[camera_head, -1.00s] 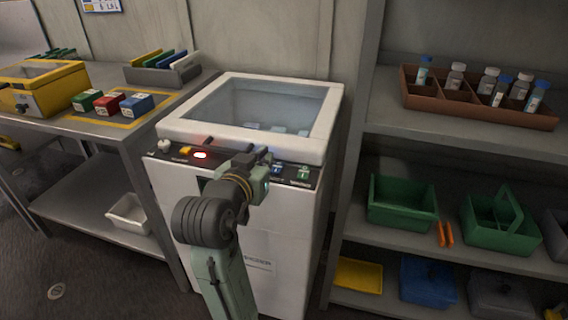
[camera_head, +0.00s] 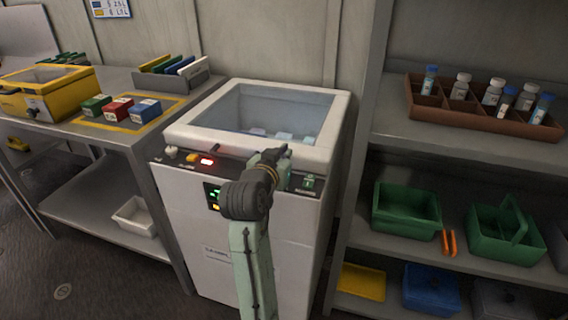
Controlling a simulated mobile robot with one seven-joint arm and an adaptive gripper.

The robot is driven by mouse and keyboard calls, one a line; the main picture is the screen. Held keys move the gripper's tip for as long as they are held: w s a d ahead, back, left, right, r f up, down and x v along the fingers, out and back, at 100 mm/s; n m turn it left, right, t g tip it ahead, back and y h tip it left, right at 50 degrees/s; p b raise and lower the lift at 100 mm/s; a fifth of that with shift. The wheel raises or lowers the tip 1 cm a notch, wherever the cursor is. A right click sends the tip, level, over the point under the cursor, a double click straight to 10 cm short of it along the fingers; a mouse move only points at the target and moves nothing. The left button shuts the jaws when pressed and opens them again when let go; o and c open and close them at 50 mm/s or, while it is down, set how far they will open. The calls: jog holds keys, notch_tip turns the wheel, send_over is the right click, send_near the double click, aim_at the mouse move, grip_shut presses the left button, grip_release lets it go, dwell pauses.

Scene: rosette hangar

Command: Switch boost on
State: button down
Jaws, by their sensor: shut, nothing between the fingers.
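The white machine with a glass lid (camera_head: 330,130) stands between the bench and the shelving. A display with green and amber marks (camera_head: 213,194) sits lower on the front, partly behind my arm. My gripper (camera_head: 281,151) is shut and empty, over the right half of the panel near the lid's front edge. It hides the blue switch. I cannot read which control is boost, nor tell whether the gripper touches anything.
The bench (camera_head: 95,195) at left holds a yellow case (camera_head: 45,95), coloured boxes and a grey rack (camera_head: 172,80). The shelving (camera_head: 385,135) at right holds a brown tray of bottles (camera_head: 420,112) and green bins (camera_head: 405,212). The shelving's upright is close to the machine's right side.

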jog(key=shift+s+a+f, duration=0.1)
jog(key=shift+f, duration=1.65)
jog(key=shift+f, duration=0.45)
jog(key=r+p, duration=0.2)
jog(key=r, duration=0.1)
jog(key=w+r+p, duration=0.1)
jog(key=p, duration=0.1)
jog(key=shift+d+r, duration=0.25)
jog(key=shift+r, duration=0.05)
jog(key=b+v, duration=0.2)
jog(key=v, duration=0.8)
jog(key=shift+w+r, duration=0.15)
jog(key=shift+r, duration=0.25)
jog(key=shift+a, duration=0.15)
